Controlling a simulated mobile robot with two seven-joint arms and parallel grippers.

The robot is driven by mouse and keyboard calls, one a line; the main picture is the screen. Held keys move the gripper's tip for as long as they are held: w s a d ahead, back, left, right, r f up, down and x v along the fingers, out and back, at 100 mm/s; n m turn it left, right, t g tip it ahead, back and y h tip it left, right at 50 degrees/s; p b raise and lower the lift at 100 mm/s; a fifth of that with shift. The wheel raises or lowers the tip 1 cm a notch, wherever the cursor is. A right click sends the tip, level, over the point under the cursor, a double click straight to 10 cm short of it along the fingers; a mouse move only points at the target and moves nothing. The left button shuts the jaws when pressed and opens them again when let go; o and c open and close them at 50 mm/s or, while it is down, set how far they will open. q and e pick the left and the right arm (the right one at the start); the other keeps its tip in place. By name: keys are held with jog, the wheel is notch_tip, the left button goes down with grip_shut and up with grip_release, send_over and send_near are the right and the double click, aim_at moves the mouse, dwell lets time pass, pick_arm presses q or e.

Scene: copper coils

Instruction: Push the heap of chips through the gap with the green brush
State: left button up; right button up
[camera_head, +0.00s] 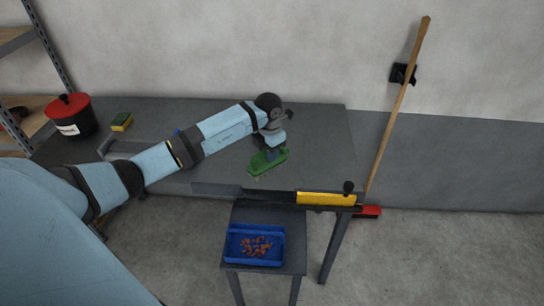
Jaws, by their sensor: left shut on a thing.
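My left gripper (273,147) is shut on the green brush (268,161), above or on the dark table top (325,135) near its front edge. The brush's bristle side faces down; whether it touches the table is too small to tell. Reddish-brown chips (256,247) lie in a blue tray (231,259) below the table's front edge. I see no heap on the visible table top. A dark strip (218,190) and a yellow bar (325,199) run along the front edge; the gap between them is hard to make out. My right gripper is not in view.
The tray stands on a small dark stool (297,262). A long-handled red broom (397,110) leans on the wall at right. The table's right end is clear.

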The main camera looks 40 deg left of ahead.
pick_arm(q)
jog(key=shift+r, duration=0.55)
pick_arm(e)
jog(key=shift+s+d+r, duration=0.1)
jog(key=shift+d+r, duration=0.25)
pick_arm(q)
jog(key=shift+a, duration=0.1)
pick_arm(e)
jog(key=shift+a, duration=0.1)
pick_arm(q)
jog(key=s+d+r+m+p, duration=0.1)
jog(key=s+d+r+m, duration=0.2)
jog(key=d+m, duration=0.3)
jog(key=s+d+r+m+p, duration=0.1)
jog(key=s+d+r+m, duration=0.3)
jog(key=m, duration=1.2)
jog(key=s+d+r+m+p, duration=0.2)
jog(key=s+d+r+m, duration=0.2)
jog(key=d+m, duration=0.4)
jog(key=shift+s+r+m, duration=0.15)
jog(key=shift+s+m, duration=0.55)
jog(key=shift+m, duration=1)
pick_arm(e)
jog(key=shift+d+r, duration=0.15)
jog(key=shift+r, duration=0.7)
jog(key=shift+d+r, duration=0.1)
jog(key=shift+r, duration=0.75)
